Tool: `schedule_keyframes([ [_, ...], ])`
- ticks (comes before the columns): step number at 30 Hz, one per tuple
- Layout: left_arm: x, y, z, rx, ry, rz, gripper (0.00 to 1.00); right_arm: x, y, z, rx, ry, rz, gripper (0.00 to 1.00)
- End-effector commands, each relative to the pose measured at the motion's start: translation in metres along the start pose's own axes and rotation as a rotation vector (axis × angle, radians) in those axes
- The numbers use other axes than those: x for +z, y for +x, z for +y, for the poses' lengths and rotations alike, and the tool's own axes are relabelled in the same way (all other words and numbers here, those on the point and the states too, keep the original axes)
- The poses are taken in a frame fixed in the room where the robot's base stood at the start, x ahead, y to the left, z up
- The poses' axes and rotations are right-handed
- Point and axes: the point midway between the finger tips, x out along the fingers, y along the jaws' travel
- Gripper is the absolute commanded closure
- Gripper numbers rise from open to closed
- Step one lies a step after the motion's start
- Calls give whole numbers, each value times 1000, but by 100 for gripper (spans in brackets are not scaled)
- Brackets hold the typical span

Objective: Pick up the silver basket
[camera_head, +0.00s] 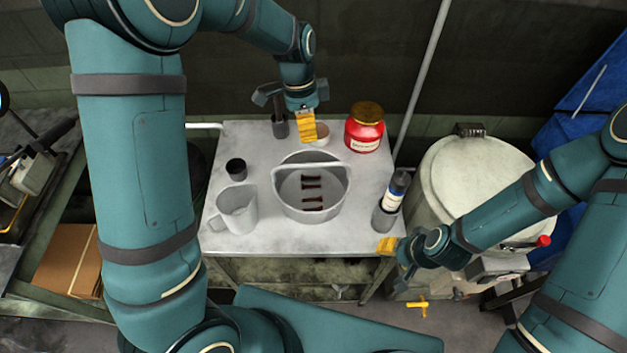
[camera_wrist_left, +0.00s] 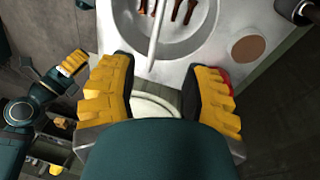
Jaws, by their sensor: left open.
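The silver basket (camera_head: 340,200) is a round grey pan-like container with a bar handle (camera_head: 305,166) across its top. It stands on the grey table and holds several dark brown pieces. It also shows at the top of the left wrist view (camera_wrist_left: 123,25), its handle running down between the fingers' directions. My left gripper (camera_head: 308,126) is behind the basket, apart from it. In the left wrist view, its yellow-padded fingers (camera_wrist_left: 160,78) are spread with nothing between them. My right gripper (camera_head: 388,246) is by the table's front right corner; its opening is unclear.
On the table (camera_head: 270,243), a clear jug (camera_head: 238,210) and a black cup (camera_head: 236,169) stand left of the basket. A red jar (camera_head: 365,128) stands behind right, and a dark-topped bottle (camera_head: 391,200) stands right. A large pale drum (camera_head: 465,180) is right of the table.

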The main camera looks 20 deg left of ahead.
Motion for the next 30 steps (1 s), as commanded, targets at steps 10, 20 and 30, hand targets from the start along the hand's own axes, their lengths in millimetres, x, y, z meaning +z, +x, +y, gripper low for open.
schedule_keyframes([
  [10,1,62,1,3,-4,-2,52,1,6,2,1,0,0,53],
  [20,4,90,5,3,-4,-3,52,1,7,2,1,0,0,53],
  [30,5,122,7,0,-5,-1,52,1,9,3,2,-1,0,53],
])
